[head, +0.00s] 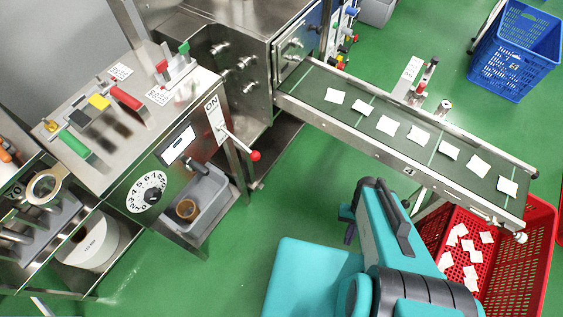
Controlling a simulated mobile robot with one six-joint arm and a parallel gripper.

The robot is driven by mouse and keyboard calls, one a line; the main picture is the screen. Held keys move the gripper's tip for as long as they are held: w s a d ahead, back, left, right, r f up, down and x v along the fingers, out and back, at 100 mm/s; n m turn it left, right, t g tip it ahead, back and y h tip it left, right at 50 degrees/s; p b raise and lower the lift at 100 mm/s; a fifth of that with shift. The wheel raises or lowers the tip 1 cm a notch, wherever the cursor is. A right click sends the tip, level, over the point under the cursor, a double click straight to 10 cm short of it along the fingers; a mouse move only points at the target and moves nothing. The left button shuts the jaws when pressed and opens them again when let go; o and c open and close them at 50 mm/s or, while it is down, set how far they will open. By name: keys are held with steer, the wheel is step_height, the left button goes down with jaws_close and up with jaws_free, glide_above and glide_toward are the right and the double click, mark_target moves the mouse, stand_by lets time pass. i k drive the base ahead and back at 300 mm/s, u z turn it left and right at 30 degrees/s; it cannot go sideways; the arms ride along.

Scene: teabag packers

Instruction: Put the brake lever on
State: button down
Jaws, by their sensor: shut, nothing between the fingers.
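A metal lever with a red ball knob (254,155) sticks out from a white plate (215,118) on the side of the steel cabinet. The plate reads ON near its top. The lever slants down to the right, away from that word. I cannot read a brake label on it. A red-handled lever (162,67) and a green-handled lever (184,48) stand on the cabinet top beside a small label. My teal arm (385,235) rises from the bottom, well right of the cabinet and apart from all these levers.
A conveyor (318,88) carries several white teabags toward a red crate (536,230) holding more. A blue crate (513,55) stands at upper right. The cabinet front has a numbered dial (147,193) and a grey bin (205,199). Green floor (285,200) is clear between cabinet and arm.

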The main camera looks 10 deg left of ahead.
mark_target(255, 156)
steer(key=z, duration=0.35)
steer(key=k, duration=1.4)
steer(key=u, duration=0.95)
steer(key=i, duration=0.85)
